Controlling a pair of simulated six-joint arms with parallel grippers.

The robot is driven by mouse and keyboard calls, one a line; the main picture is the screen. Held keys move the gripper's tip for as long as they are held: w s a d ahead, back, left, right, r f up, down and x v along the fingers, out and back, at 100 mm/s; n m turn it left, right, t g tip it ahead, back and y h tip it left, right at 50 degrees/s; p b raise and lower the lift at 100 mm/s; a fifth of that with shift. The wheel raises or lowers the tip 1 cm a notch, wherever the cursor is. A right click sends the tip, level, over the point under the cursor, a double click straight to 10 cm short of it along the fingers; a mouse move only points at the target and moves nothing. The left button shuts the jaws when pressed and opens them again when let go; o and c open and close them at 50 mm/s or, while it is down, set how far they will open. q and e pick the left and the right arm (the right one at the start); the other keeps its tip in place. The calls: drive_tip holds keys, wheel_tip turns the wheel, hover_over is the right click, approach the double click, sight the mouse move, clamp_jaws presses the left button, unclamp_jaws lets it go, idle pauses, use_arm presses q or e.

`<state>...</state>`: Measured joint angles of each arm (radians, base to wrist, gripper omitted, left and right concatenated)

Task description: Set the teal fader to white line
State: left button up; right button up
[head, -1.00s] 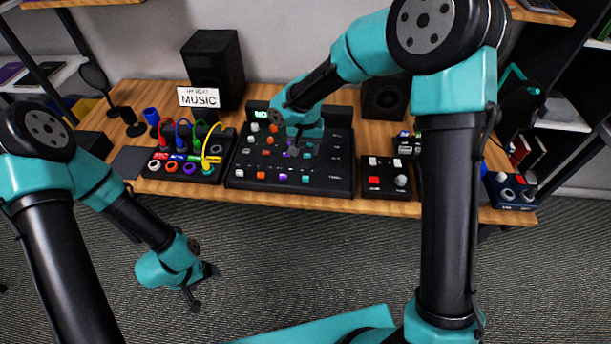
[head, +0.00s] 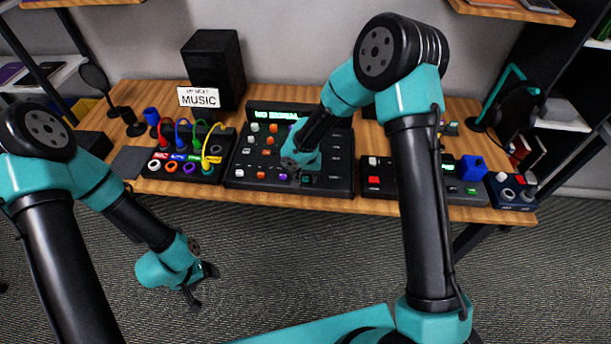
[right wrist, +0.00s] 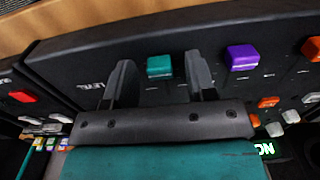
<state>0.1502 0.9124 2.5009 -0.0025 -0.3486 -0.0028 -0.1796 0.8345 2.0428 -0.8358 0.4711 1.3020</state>
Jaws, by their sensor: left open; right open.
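The teal fader (right wrist: 160,66) sits on the black mixer (head: 331,186), between the two fingers of my right gripper (right wrist: 160,72) in the right wrist view. The fingers are open, with gaps on both sides of the cap. In the head view my right gripper (head: 297,172) is low over the mixer's front fader row and largely hides the teal cap. A purple fader (right wrist: 242,56) is just beyond one finger. I cannot clearly make out the white line. My left gripper (head: 205,288) is open and empty, in front of the desk over the floor.
Orange faders and knobs (right wrist: 311,48) are near the right gripper. A patch box (head: 190,175) with coloured cables stands left of the mixer. A small box with a red button (head: 374,180) is to its right. A speaker (head: 214,68) and a music sign (head: 198,97) stand behind.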

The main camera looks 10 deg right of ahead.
drive_tip(key=shift+c, duration=0.5)
clamp_jaws()
